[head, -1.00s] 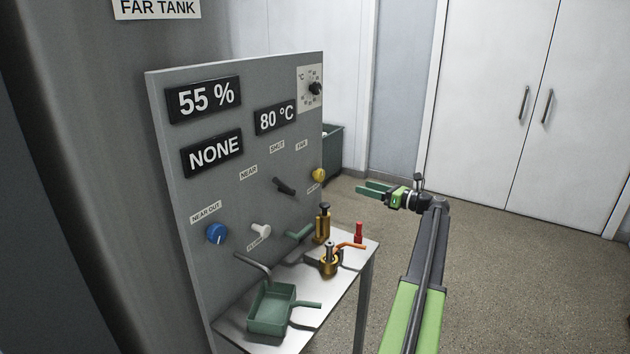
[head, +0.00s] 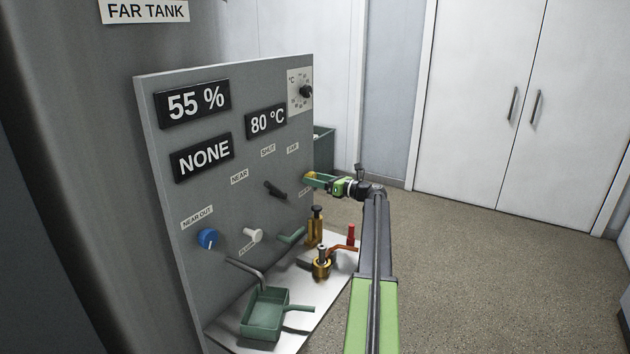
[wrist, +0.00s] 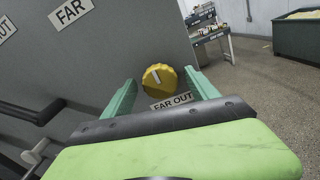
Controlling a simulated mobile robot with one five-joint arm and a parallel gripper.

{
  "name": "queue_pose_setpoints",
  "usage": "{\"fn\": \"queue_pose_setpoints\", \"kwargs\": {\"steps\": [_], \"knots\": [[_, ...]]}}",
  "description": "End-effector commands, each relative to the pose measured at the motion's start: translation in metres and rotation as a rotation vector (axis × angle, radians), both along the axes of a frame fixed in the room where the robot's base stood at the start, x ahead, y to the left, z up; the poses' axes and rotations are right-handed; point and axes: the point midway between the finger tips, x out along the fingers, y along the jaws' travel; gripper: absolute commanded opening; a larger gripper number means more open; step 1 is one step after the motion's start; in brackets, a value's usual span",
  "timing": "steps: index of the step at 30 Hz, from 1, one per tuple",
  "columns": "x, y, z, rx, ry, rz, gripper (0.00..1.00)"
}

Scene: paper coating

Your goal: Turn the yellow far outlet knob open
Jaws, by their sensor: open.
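The yellow knob (wrist: 160,79) sits on the grey panel above the FAR OUT label (wrist: 171,102) in the wrist view. A white mark on its face points to the upper left. My gripper (wrist: 162,88) is open, with one green finger to each side of the knob; I cannot tell whether either finger touches it. In the head view my gripper (head: 317,179) reaches the panel's right edge, and the yellow knob (head: 311,175) is partly hidden behind the fingers.
The panel (head: 230,210) also carries a blue knob (head: 208,238), a white knob (head: 252,235) and a black lever (head: 275,189). Below is a small table (head: 288,318) with a green tray (head: 264,314), brass fittings (head: 321,262) and a red item (head: 351,234). Open floor lies to the right.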

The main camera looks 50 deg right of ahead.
Motion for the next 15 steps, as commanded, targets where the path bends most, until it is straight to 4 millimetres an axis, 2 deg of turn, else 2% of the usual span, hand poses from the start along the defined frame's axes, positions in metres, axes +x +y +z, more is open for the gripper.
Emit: {"fn": "queue_pose_setpoints", "kwargs": {"steps": [7, 15], "knots": [[0.0012, 0.0007, 0.0000, 0.000, 0.000, 0.000, 0.68], [0.0013, 0.0011, -0.0001, 0.000, 0.000, 0.001, 0.33]]}}
